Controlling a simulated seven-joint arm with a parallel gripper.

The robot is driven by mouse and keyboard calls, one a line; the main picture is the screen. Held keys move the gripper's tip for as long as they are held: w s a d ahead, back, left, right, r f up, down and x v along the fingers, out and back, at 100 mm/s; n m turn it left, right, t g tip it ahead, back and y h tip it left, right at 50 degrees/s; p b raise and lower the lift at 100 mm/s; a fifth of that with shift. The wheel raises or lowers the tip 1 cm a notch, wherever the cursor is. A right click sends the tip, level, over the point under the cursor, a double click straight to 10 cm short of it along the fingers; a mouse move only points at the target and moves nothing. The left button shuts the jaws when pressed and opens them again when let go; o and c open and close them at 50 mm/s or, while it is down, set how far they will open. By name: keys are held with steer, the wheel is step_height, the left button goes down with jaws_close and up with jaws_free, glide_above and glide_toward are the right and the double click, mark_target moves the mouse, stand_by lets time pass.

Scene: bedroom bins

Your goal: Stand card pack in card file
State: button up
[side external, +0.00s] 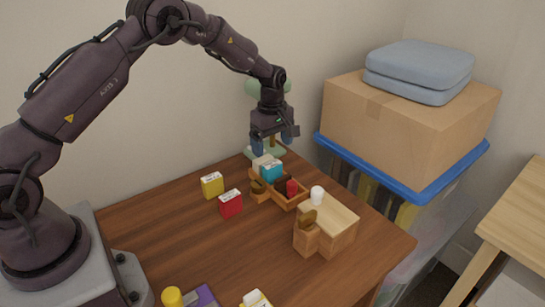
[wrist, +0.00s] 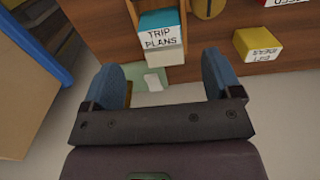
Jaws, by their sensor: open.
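A wooden card file (side external: 290,203) stands on the table. A teal pack labelled "TRIP PLANS" (side external: 271,173) is upright in its far end, with a cream pack (side external: 262,161) beside it; the teal pack also shows in the wrist view (wrist: 160,30). A yellow pack (side external: 212,186) and a red pack (side external: 230,204) stand on the table left of the file; the yellow one also shows in the wrist view (wrist: 258,45). My gripper (side external: 273,146) is open and empty, above the far end of the file. Its fingers (wrist: 162,70) are apart, with no pack between them.
A wooden box with a pale top (side external: 338,212) and a white cylinder (side external: 317,194) are near the file. A red object (side external: 291,187) is at the file's near part. A yellow cylinder (side external: 172,298) is in front. A blue-rimmed bin (side external: 400,186) stands right of the table. The table's left middle is clear.

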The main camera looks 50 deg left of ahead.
mark_target(272, 164)
step_height(272, 164, up, 7)
stand_by(0.3)
steer(key=s+d+r+m+t, duration=0.2)
steer(key=s+r+m, duration=0.3)
steer(key=s, duration=0.5)
steer(key=s+d+r+m+t, duration=0.1)
steer(key=s+d+r+m, duration=0.3)
steer(key=s, duration=0.6)
steer(key=s+d+r+m+t, duration=0.2)
steer(key=s+d+r+m, duration=0.1)
steer(key=s+r+m, duration=0.5)
steer(key=shift+s+d+m+t, duration=0.3)
steer(key=shift+s+d+m, duration=0.15)
steer(key=shift+s, duration=0.75)
